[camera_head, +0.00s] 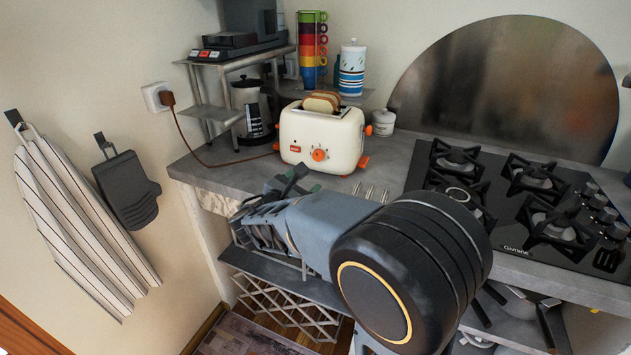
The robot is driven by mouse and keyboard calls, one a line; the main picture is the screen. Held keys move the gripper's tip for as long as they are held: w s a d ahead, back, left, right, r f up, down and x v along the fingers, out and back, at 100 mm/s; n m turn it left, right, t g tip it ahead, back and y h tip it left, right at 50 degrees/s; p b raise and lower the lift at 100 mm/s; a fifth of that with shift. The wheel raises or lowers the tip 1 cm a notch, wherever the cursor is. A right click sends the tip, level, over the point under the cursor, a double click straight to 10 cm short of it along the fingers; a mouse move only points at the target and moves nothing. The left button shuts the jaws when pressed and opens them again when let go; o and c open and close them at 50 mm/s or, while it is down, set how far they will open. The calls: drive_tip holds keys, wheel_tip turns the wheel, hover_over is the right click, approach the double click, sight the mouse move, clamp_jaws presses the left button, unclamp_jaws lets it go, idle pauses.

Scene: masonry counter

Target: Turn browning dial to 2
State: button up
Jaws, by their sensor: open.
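A cream toaster (337,130) stands on the grey counter with slices of bread (321,102) in its top. Its orange browning dial (319,155) is on the front face, right of a small red label. The dial's setting is too small to read. Orange levers show at the toaster's right side. My gripper (287,180) is in front of and below the toaster, left of the dial and apart from it. It is open, and I see nothing held in it. My arm hides part of the counter's front edge.
A gas hob (505,205) fills the counter to the right. A coffee press (250,112) and a metal shelf (215,70) stand left of the toaster. A small white jar (383,123) is at its right. A cord runs to the wall socket (157,97). Some counter left of the toaster is clear.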

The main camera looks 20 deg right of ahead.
sight(317, 157)
drive_tip(key=w+d, duration=0.2)
drive_tip(key=w, duration=0.1)
drive_tip(key=w+d+n+t, duration=0.1)
drive_tip(key=w+d, duration=0.2)
drive_tip(key=w, duration=0.1)
drive_tip(key=w+d+f+n, duration=0.1)
drive_tip(key=w+d, duration=0.2)
drive_tip(key=w, duration=0.1)
drive_tip(key=shift+w+d+t+b, duration=0.1)
drive_tip(key=shift+d+t+b, duration=0.1)
drive_tip(key=shift+t+b, duration=0.15)
drive_tip(key=shift+c, duration=0.3)
drive_tip(key=c, duration=0.9)
drive_tip(key=shift+n, duration=0.4)
